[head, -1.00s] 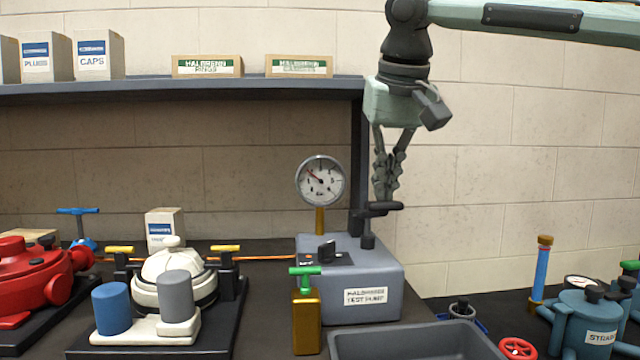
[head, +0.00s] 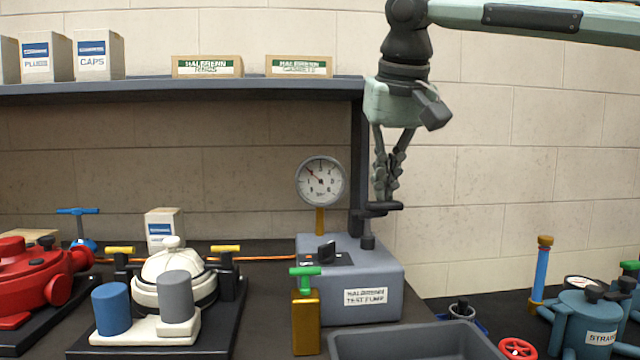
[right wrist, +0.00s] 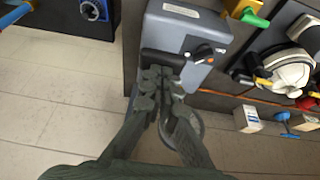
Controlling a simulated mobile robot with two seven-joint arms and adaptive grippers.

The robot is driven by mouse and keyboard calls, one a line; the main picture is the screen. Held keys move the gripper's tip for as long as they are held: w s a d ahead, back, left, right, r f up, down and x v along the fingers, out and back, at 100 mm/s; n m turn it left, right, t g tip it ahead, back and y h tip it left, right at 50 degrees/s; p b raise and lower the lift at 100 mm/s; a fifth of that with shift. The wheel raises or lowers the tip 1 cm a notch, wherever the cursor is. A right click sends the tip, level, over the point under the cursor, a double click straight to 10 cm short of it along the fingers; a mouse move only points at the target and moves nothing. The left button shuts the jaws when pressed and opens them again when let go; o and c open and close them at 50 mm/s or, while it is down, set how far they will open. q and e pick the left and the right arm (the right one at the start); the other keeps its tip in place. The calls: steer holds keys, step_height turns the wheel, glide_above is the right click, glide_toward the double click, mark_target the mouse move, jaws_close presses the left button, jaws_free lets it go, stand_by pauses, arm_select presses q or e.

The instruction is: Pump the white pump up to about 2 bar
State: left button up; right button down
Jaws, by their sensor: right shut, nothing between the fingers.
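The white pump (head: 172,278) stands on a black base at the left of the bench, with two yellow-handled valves. It also shows at the right of the right wrist view (right wrist: 290,70). An orange line runs from it towards the grey test pump (head: 365,295). The round gauge (head: 320,181) stands above the test pump; its needle points up and left, its figures too small to read surely. My right gripper (head: 383,197) is shut and empty, its fingertips at the test pump's black handle (head: 380,209); contact is unclear. In the right wrist view the handle (right wrist: 162,58) lies just beyond the fingertips.
A green-topped brass bottle (head: 306,318) stands before the test pump, beside a grey tray (head: 415,340). A red pump (head: 35,275) is far left; a blue strainer (head: 588,320) is far right. The shelf (head: 200,90) and its post are left of my right gripper.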

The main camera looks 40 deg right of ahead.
steer(key=shift+r, duration=2.5)
